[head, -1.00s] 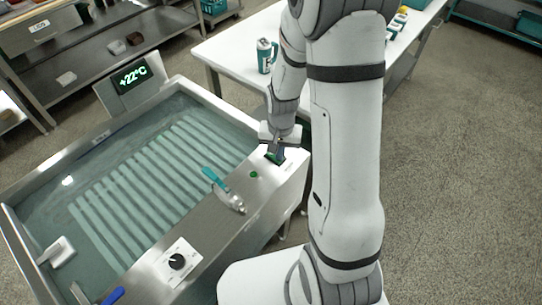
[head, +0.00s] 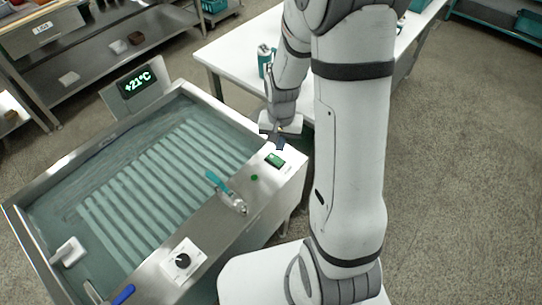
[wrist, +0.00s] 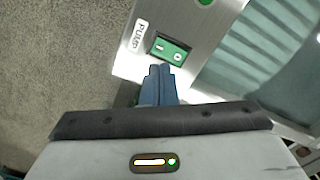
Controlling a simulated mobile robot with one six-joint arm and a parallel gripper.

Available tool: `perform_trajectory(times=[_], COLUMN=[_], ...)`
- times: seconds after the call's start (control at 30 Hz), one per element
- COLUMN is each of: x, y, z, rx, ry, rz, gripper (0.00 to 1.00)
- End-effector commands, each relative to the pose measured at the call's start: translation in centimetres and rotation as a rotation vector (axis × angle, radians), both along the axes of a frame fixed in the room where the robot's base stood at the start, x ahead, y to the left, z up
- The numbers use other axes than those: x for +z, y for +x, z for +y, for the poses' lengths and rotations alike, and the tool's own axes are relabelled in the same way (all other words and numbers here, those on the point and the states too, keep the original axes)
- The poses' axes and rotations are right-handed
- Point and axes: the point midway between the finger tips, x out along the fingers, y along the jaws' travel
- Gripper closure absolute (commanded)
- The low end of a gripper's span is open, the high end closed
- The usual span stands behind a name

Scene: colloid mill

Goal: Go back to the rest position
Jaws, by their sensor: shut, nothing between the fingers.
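My gripper (head: 280,142) is shut and empty, just above and behind the green pump rocker switch (head: 275,160) on the steel rim of the water bath. In the wrist view the closed blue fingertips (wrist: 159,72) point at the switch (wrist: 169,49), next to its "PUMP" label (wrist: 138,34). The fingers appear apart from the switch. My arm reaches down over the right corner of the bath.
The bath (head: 150,190) holds water over a ribbed bottom. Its display (head: 137,82) reads +21°C. A teal-handled valve (head: 226,192), a green light (head: 254,178) and a dial (head: 182,261) sit on the rim. A white table (head: 228,58) stands behind; floor at right is clear.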

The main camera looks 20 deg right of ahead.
Motion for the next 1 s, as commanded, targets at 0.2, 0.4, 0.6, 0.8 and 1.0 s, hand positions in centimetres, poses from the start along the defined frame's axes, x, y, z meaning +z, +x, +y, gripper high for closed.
perform_trajectory(times=[0.2, 0.4, 0.6, 0.8, 1.0], x=[0.4, 0.4, 0.4, 3.5, 9.8], y=[0.0, 0.0, 0.0, -0.7, -3.5], z=[0.0, 0.0, 0.0, 0.2, 0.6], rx=[0.0, 0.0, 0.0, 0.042, 0.15], ry=[0.0, 0.0, 0.0, -0.002, -0.01], rz=[0.0, 0.0, 0.0, -0.032, -0.095], gripper=[1.0, 1.0, 1.0, 1.0, 1.0])
